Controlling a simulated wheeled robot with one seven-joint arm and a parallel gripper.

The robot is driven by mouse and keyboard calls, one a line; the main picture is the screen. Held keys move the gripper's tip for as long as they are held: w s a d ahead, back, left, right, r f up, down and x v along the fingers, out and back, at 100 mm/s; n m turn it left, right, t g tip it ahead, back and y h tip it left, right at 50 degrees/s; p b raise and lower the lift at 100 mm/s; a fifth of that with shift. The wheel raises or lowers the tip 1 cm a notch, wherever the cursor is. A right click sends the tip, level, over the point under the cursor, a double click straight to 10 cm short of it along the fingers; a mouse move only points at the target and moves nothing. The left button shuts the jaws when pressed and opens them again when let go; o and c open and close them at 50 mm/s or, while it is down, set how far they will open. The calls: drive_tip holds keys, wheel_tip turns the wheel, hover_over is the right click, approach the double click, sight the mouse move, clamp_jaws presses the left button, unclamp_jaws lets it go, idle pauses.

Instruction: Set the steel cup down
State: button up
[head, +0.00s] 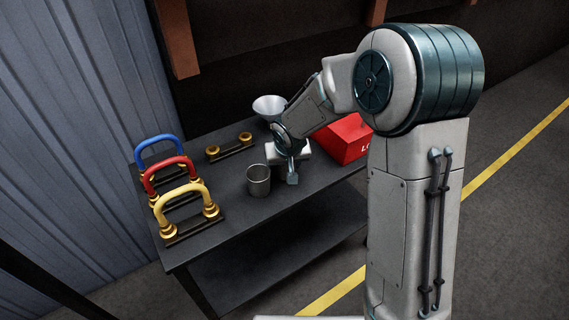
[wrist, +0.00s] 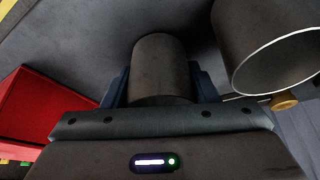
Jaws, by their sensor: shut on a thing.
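The steel cup (head: 258,181) is a plain grey cylinder, upright with its open rim up, over the middle of the dark table. In the wrist view the cup (wrist: 245,55) shows at the upper right with a bright rim. My gripper (head: 285,174) is just right of the cup in the head view. In the wrist view my gripper (wrist: 160,85) is shut on a dark cylindrical piece beside the cup, apparently its grip. The join is hidden. I cannot tell whether the cup's base touches the table.
Blue (head: 158,146), red (head: 168,168) and yellow (head: 184,194) handles with brass ends stand at the table's left. A brass-knobbed bracket (head: 230,150) and a funnel (head: 269,105) are behind the cup. A red box (head: 345,140) stands right. The table (head: 230,225) is clear in front.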

drive_tip(key=shift+f, duration=0.2)
drive_tip(key=o, duration=1)
drive_tip(key=shift+r, duration=0.1)
